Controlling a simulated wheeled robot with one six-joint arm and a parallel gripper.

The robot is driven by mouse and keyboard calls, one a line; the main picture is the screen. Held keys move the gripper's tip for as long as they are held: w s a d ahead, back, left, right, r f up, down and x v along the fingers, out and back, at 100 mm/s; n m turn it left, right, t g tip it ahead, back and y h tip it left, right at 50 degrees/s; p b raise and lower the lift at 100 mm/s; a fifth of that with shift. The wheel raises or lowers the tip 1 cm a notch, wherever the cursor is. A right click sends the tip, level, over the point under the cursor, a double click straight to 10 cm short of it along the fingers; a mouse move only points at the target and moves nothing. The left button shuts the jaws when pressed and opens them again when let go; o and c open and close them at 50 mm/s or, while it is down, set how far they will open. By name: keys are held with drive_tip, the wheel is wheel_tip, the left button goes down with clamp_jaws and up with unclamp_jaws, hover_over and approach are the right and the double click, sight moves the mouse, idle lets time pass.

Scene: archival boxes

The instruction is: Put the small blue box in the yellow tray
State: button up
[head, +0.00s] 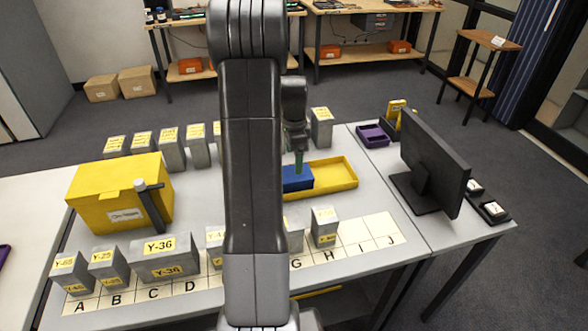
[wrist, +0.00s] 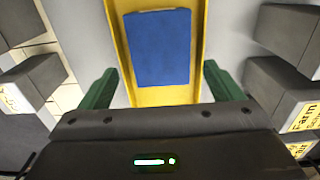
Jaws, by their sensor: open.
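The small blue box (head: 297,178) lies inside the yellow tray (head: 338,176), toward its left end, with the tray's bare floor to its right. In the wrist view the blue box (wrist: 158,47) sits between the side walls of the yellow tray (wrist: 121,50). My gripper (head: 298,163) is above the box in the head view, pointing down. In the wrist view its green fingers (wrist: 160,88) are spread wide, apart from the box and empty. My arm hides the tray's left end in the head view.
A large yellow box (head: 120,195) stands at the left. Grey labelled boxes (head: 167,257) stand on the lettered strip in front, with more grey boxes (head: 198,146) behind. A monitor (head: 436,172) and a purple tray (head: 372,135) are at the right. Bare table lies right of the yellow tray.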

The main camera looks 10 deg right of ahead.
sight(295, 178)
drive_tip(key=shift+r, duration=2.3)
drive_tip(key=shift+f, duration=0.15)
wheel_tip(295, 178, down, 12)
drive_tip(key=shift+r+p, duration=0.15)
drive_tip(key=shift+p, duration=0.35)
drive_tip(key=shift+r+b, duration=0.3)
drive_tip(key=shift+r, duration=1.5)
